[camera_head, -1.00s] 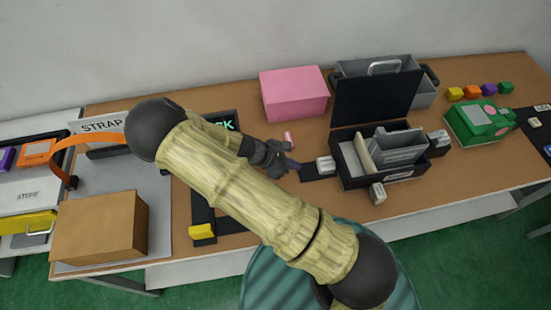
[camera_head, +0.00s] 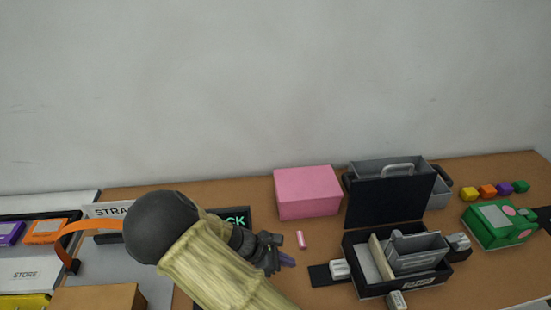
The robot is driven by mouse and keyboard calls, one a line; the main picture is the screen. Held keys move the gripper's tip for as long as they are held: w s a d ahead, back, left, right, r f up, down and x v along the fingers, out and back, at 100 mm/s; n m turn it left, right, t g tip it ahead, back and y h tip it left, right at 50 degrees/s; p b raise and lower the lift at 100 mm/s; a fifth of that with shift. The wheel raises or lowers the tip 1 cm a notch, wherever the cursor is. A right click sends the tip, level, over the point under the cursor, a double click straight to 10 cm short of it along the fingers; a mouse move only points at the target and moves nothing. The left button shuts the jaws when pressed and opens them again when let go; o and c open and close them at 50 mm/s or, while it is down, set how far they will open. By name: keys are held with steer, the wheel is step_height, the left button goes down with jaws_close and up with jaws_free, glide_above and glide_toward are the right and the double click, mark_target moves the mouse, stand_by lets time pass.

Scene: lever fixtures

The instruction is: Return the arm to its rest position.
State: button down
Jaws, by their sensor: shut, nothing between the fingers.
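My arm crosses the lower left middle of the head view, with a dark round elbow joint and a pale wood-like link. My gripper (camera_head: 285,252) shows as small dark parts just beyond that link, over the brown table (camera_head: 330,240). Its fingers are shut and empty. A small pink cylinder (camera_head: 301,240) stands on the table just behind the fingertips, with a gap that I cannot judge. A dark panel with green lettering (camera_head: 236,217) is partly hidden behind my arm.
A pink box (camera_head: 307,192) stands at the back. A black open case (camera_head: 384,200) with grey dividers is to the right of my gripper. A green case (camera_head: 497,224) and several coloured blocks lie far right. An orange strap (camera_head: 85,229) and a cardboard box (camera_head: 100,297) are left.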

steer(key=s+d+r+m+t+y, duration=0.1)
steer(key=s+d+r+m+y, duration=0.2)
steer(key=r+m, duration=0.5)
steer(key=s+d+r+m+t+y, duration=0.1)
steer(key=s+d+r+m+y, duration=0.3)
steer(key=d+r+m+y, duration=0.2)
step_height(320, 180, up, 2)
steer(key=m, duration=0.4)
steer(key=shift+s+r+m, duration=0.15)
steer(key=shift+s+m, duration=0.15)
steer(key=shift+m, duration=0.1)
